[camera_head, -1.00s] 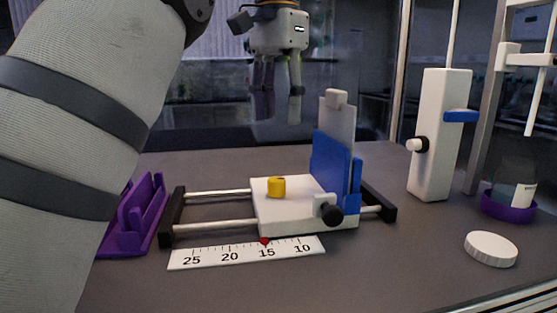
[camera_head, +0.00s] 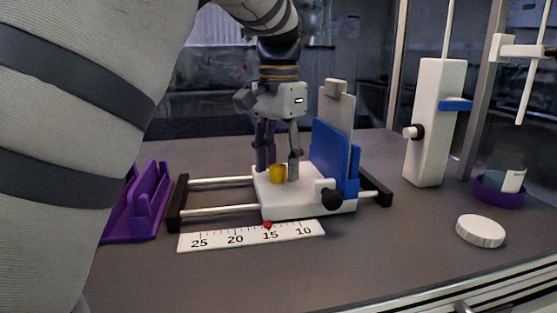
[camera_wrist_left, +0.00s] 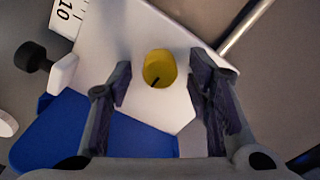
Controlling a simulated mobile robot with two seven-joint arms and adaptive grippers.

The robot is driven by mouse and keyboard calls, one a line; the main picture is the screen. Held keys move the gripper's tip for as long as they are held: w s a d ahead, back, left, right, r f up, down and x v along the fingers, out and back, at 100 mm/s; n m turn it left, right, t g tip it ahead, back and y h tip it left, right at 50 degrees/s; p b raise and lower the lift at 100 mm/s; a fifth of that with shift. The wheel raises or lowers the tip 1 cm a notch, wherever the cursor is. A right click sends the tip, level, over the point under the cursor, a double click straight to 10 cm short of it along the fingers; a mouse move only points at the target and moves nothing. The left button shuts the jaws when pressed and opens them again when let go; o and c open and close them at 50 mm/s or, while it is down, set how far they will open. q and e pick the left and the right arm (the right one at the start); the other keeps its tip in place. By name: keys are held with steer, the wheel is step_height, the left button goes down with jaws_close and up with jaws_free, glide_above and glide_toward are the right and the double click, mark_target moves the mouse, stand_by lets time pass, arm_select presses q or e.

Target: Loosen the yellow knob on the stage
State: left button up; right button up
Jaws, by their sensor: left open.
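The yellow knob (camera_head: 278,174) stands upright on the white stage (camera_head: 297,206), which sits on two metal rails. In the left wrist view the knob (camera_wrist_left: 159,68) shows from above with a dark mark on its top. My left gripper (camera_head: 279,172) points down over the stage, its fingers on either side of the knob. In the left wrist view the left gripper (camera_wrist_left: 163,85) is open, with a gap between each finger and the knob. My right gripper is not in view.
A blue plate (camera_head: 331,152) stands upright at the stage's right, with a black side knob (camera_head: 331,198) in front. A scale (camera_head: 250,236) lies in front. A purple holder (camera_head: 139,207) is at left. A white post (camera_head: 433,125) and white lid (camera_head: 480,231) are at right.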

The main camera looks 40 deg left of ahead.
arm_select(q)
jaws_close()
steer(key=shift+n, duration=0.4)
steer(key=n, duration=0.4)
steer(key=shift+a, duration=0.1)
steer(key=n, duration=0.4)
steer(key=shift+n, duration=0.3)
steer(key=n, duration=0.4)
steer(key=shift+s+a+r+n, duration=0.1)
steer(key=shift+n, duration=2.1)
